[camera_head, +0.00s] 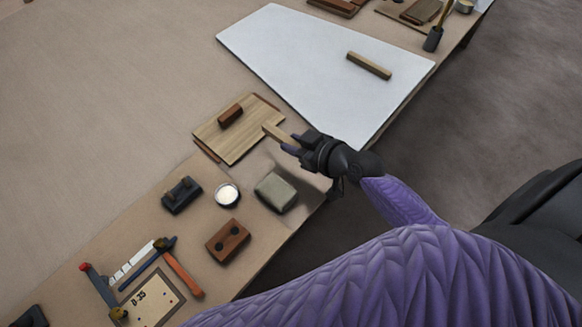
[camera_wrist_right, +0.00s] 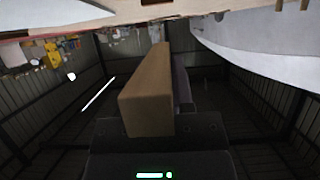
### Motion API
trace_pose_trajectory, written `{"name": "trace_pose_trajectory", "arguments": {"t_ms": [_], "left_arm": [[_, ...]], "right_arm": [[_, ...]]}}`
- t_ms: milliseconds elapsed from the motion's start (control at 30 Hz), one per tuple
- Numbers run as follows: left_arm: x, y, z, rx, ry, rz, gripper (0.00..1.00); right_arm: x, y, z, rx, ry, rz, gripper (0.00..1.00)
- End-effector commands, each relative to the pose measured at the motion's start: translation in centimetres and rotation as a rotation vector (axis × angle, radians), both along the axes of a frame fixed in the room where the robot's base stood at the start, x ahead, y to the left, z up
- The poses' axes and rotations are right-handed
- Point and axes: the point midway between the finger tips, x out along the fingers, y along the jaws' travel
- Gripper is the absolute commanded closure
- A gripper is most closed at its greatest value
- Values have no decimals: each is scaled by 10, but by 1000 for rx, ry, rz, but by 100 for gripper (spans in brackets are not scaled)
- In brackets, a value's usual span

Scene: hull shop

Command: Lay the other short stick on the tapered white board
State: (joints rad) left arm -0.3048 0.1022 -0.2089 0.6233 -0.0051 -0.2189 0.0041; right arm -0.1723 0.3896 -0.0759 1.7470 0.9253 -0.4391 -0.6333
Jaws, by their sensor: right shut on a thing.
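The tapered white board (camera_head: 300,60) lies flat on the table at the upper middle of the head view. It also shows at the upper right of the right wrist view (camera_wrist_right: 250,55). One short stick (camera_head: 369,66) lies on the board near its right end. My right gripper (camera_head: 290,146) is shut on another short stick (camera_head: 276,133), just below the board's near edge and beside a wooden panel. That held stick fills the middle of the right wrist view (camera_wrist_right: 146,100). My left gripper is not in view.
The wooden panel (camera_head: 240,143) carries a small brown block (camera_head: 230,117). A grey-green block (camera_head: 275,193), a white-topped tin (camera_head: 228,194), a dark tool (camera_head: 182,195) and a brown block with two holes (camera_head: 228,241) stand nearby. A mallet (camera_head: 434,38) is beyond the board.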

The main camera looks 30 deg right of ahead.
Motion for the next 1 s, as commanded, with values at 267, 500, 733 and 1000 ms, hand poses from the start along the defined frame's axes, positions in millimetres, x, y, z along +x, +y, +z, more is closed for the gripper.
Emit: {"name": "trace_pose_trajectory", "arguments": {"t_ms": [267, 500, 733, 1000], "left_arm": [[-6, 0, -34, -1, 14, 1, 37], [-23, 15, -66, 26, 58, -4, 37], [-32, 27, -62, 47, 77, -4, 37], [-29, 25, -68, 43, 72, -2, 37]], "right_arm": [[0, 0, -51, 1, 3, -1, 100], [0, 0, -99, 0, 3, 0, 100], [0, 0, -95, 0, -1, -1, 100], [0, 0, -100, 0, -1, 0, 67]]}}
